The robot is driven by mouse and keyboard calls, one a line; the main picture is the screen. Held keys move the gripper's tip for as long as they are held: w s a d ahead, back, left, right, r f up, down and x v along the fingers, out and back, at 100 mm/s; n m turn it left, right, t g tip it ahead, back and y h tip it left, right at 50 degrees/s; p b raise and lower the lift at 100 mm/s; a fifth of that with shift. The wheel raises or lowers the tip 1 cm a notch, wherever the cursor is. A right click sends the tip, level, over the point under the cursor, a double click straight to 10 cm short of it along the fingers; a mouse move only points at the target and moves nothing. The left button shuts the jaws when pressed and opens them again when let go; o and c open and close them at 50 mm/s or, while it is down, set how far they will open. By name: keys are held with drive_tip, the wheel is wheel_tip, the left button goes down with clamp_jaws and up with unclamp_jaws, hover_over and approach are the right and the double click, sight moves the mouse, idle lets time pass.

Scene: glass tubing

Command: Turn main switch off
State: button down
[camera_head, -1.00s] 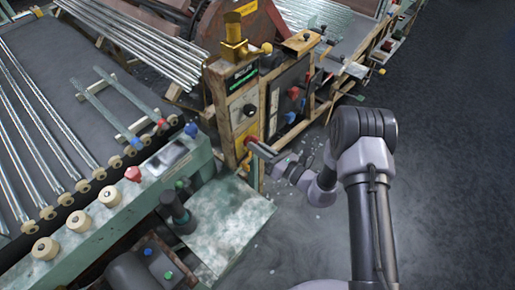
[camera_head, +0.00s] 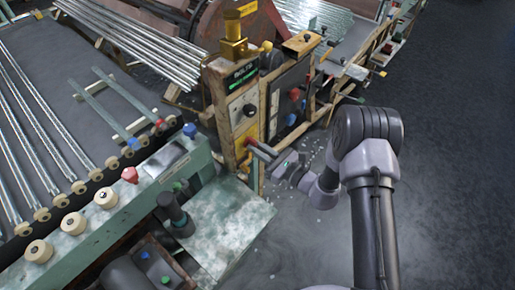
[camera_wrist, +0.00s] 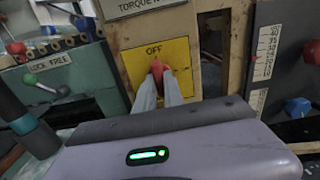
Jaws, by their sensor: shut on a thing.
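The main switch is a red handle (camera_wrist: 157,69) on a yellow plate (camera_wrist: 183,53) marked OFF, in the wrist view. The handle points up toward the word OFF, as far as this view shows. My gripper (camera_wrist: 159,84) is shut on the handle, with one finger on each side of it. In the head view the yellow plate (camera_head: 243,140) is on the front of a worn wooden control cabinet (camera_head: 222,98), and my gripper (camera_head: 264,150) reaches it from the right. The switch there is mostly hidden by the fingers.
A green machine bench with a red knob (camera_head: 130,175) and several cream rollers stands to the left. A plate labelled LOCK FREE with a green-knobbed lever (camera_wrist: 30,79) is left in the wrist view. Open dark floor lies right.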

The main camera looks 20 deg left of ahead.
drive_tip(key=c, duration=1.4)
unclamp_jaws()
drive_tip(key=shift+c, duration=0.2)
drive_tip(key=p+v, duration=0.4)
drive_tip(key=v, duration=1.3)
drive_tip(key=shift+s+d, duration=0.2)
